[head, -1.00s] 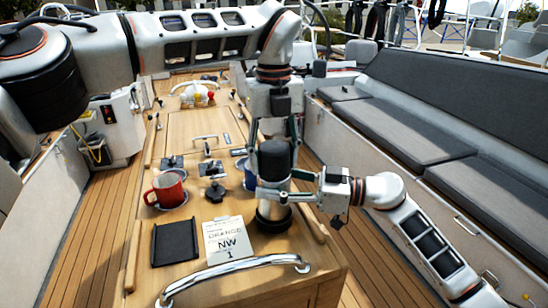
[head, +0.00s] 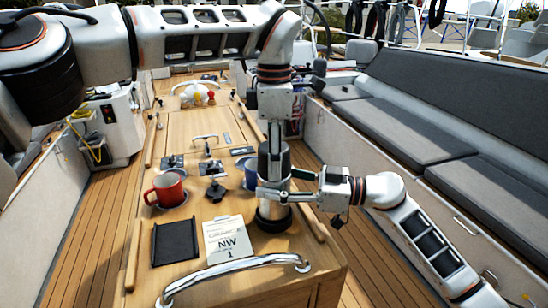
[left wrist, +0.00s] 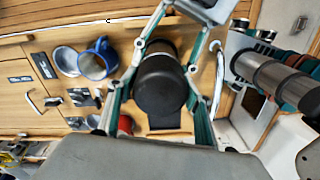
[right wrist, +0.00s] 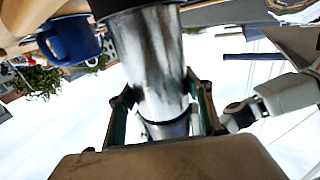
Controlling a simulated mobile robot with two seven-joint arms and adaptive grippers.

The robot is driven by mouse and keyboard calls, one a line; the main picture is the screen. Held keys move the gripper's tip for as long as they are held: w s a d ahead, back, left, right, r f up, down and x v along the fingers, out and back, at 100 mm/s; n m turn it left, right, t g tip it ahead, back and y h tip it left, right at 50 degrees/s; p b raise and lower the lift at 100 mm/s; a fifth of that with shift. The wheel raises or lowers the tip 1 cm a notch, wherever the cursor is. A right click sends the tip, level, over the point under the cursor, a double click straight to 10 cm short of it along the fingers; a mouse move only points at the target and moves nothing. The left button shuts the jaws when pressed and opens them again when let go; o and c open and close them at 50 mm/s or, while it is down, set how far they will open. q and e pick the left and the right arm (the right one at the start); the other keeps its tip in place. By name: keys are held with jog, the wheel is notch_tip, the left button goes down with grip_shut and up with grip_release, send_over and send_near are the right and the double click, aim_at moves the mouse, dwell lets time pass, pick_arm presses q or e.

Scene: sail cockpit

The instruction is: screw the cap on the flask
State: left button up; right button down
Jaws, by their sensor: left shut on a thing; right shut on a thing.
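The flask (head: 273,183) stands upright near the table's right front edge, a steel cylinder with a black base ring. Its steel side also fills the middle of the right wrist view (right wrist: 152,65). The black cap (head: 265,163) is on top of the flask; the left wrist view shows it from above (left wrist: 160,85). Whether its thread is engaged cannot be told. My left gripper (head: 274,150) comes down from above, shut on the cap, with a finger on either side. My right gripper (head: 267,195) reaches in from the right, shut around the flask's body.
A red mug (head: 167,190) and a blue mug (head: 250,175) stand left of the flask. A black tray (head: 175,242) and a printed card (head: 229,240) lie in front, behind a steel handrail (head: 235,267). A dark knobbed fitting (head: 215,191) is nearby.

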pick_arm(q)
jog(key=m, duration=1.9)
jog(key=shift+f+m, duration=0.1)
jog(key=shift+m, duration=0.2)
jog(key=o, duration=1.2)
jog(key=shift+r, duration=2.3)
